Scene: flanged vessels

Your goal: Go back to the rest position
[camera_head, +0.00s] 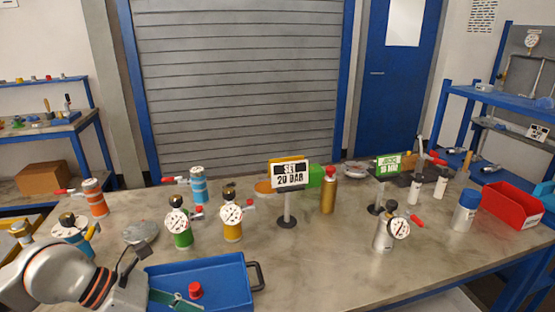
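My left arm comes in at the bottom left, and part of my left gripper (128,280) shows at the left side of the blue tray (205,268). Its fingertips are not clear, so I cannot tell whether it is open or holds anything. My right gripper is not in view. Vessels with gauges stand on the table: a green one (182,238), a yellow one (232,232) and a silver one (382,236). Orange (96,204) and blue (199,190) striped vessels stand further back left. A gold cylinder (328,196) with a red top stands near the middle.
A "SET 20 BAR" sign (290,175) stands mid-table, and a green sign (388,166) stands right of it. The blue tray holds a red-capped item (195,290). A white-and-blue jar (464,214) and red bin (512,205) are at right. The front right table surface is clear.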

